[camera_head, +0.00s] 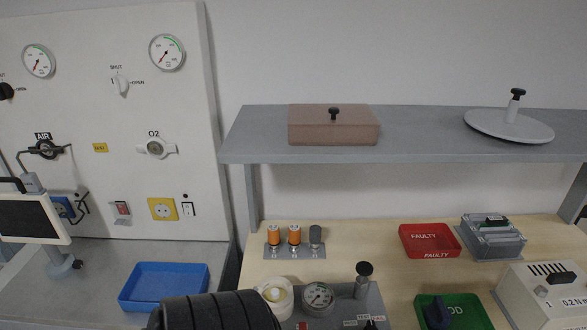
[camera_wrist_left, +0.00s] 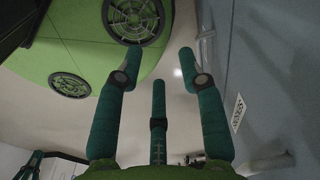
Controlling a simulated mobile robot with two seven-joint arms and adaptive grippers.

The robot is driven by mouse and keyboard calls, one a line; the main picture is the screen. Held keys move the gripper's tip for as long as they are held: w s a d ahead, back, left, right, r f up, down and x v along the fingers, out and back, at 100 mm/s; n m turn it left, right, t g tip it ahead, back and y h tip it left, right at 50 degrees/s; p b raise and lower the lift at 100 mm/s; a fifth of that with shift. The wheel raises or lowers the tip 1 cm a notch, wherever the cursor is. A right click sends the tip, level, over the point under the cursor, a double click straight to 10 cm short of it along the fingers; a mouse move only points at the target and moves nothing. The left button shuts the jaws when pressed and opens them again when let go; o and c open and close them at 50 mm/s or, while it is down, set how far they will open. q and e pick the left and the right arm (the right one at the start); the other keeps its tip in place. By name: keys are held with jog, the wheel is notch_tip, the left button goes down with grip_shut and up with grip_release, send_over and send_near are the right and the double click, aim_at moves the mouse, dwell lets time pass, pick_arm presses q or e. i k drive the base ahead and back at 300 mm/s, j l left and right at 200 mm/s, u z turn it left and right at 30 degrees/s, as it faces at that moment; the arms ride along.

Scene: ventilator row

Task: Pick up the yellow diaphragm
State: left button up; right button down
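A white round cup (camera_head: 284,308) stands at the front of the wooden bench in the head view. A pale yellow piece (camera_head: 273,294) shows at its top; I cannot tell for sure that this is the yellow diaphragm. Neither arm is recognisable for certain in the head view. My left gripper (camera_wrist_left: 160,62) shows in the left wrist view, its green fingers spread apart with nothing between them. The cup is not in that view. Small dark green prongs (camera_wrist_left: 30,164) at that view's lower left could be my right gripper, too small to judge.
A dark ribbed shape (camera_head: 220,312) covers the front left of the cup. A gauge block (camera_head: 335,300) stands right of the cup. Behind are orange-topped cylinders (camera_head: 274,236); right are a red FAULTY tray (camera_head: 458,254) and green tray (camera_head: 476,312). A grey shelf (camera_head: 420,151) hangs above.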

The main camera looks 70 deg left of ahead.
aim_at(274, 295)
jog(key=u, duration=2.25)
jog(key=j+z, duration=0.1)
